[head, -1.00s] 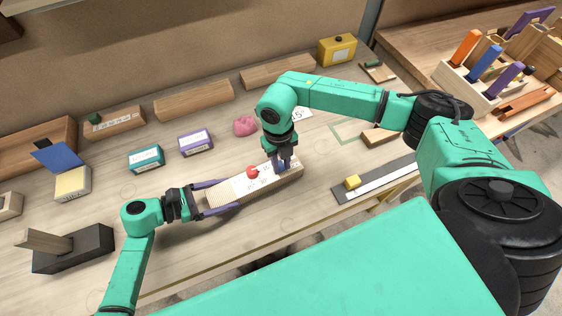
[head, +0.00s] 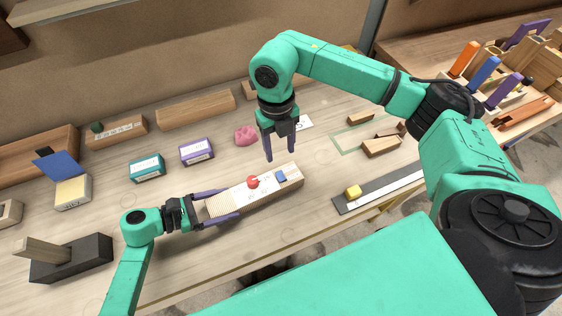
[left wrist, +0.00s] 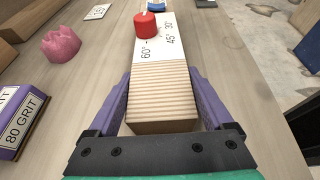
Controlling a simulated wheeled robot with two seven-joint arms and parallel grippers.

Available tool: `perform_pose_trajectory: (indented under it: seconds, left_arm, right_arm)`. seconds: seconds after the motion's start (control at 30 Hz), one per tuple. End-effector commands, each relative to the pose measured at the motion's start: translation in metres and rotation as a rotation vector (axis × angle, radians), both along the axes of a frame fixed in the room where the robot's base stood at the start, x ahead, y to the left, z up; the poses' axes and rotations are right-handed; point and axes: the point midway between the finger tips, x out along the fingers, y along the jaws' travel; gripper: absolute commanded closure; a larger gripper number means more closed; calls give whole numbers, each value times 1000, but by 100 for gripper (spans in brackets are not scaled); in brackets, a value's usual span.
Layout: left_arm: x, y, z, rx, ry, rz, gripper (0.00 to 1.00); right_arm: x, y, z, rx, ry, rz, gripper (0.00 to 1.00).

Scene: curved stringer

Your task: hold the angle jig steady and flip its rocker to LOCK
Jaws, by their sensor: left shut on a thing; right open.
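The angle jig (head: 262,192) is a pale wooden block with a ribbed near end and a white angle plate. It lies on the bench, with a red knob (head: 252,182) on top and a small blue rocker (head: 281,177) near its far end. My left gripper (head: 233,203) is shut on the ribbed end, a purple finger along each side; the left wrist view shows the jig (left wrist: 162,92) between them. The rocker (left wrist: 156,6) is cut off there by the top edge. My right gripper (head: 280,157) is open and empty above the rocker. I cannot read the rocker's setting.
A pink lump (head: 246,136), a purple-labelled box (head: 196,152) and a teal box (head: 147,168) stand behind the jig. Bare bench surrounds the jig.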

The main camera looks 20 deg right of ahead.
Motion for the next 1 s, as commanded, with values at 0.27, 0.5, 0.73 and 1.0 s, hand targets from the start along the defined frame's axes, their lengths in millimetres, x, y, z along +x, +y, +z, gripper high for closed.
perform_pose_trajectory:
  seconds: [0.27,0.5,0.73,1.0]
  left_arm:
    - [0,0,0,1,0,-1,100]
    - [0,0,0,1,0,-1,0]
    - [0,0,0,0,0,0,0]
    - [0,0,0,0,0,0,0]
  right_arm:
    - [1,0,11,-1,2,0,43]
    - [1,0,11,0,1,0,43]
    - [1,0,10,0,1,0,43]
    - [1,0,10,0,1,0,43]
